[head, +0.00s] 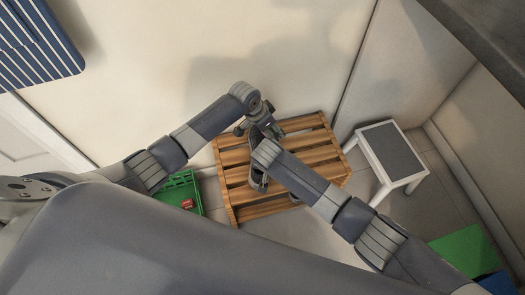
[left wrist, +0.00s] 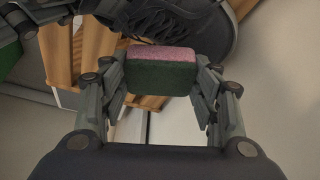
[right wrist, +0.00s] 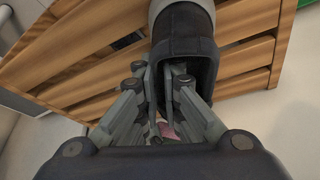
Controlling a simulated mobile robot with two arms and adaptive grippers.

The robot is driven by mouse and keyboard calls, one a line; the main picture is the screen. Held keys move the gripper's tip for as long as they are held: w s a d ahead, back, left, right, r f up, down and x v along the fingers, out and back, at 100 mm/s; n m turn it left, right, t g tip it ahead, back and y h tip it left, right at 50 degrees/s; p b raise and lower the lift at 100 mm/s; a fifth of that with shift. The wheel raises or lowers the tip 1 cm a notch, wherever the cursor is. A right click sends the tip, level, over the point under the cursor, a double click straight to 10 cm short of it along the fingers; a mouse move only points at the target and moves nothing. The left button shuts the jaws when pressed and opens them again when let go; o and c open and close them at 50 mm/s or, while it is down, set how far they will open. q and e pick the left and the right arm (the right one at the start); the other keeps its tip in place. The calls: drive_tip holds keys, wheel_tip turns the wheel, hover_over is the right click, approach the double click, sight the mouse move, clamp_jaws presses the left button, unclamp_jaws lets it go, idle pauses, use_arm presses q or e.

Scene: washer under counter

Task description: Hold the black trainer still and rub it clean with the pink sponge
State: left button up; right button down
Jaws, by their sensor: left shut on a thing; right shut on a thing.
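The black trainer (head: 257,180) is on the slatted wooden stand, partly hidden by my right arm. Its laced upper (left wrist: 195,28) shows at the top of the left wrist view. My left gripper (head: 264,124) is at the trainer's far end, shut on the sponge (left wrist: 161,72), which has a pink layer and a dark green one. The sponge is close to the trainer; I cannot tell whether they touch. My right gripper (right wrist: 168,100) is shut on the trainer, its grip partly hidden by its fingers. A small pink patch shows between those fingers.
The wooden stand (head: 234,177) is against the wall. A green crate (head: 188,180) with a small red item stands to its left. A white step stool (head: 391,150) with a grey top stands to its right. Green (head: 466,250) and blue (head: 499,283) containers are at lower right.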

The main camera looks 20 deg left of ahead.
use_arm(q)
drive_tip(key=shift+r, duration=3.55)
use_arm(e)
drive_tip(key=c, duration=1.7)
unclamp_jaws()
drive_tip(key=shift+r, duration=0.15)
drive_tip(key=v, duration=1.1)
drive_tip(key=shift+s+d+r, duration=0.1)
drive_tip(key=shift+s+r, duration=0.15)
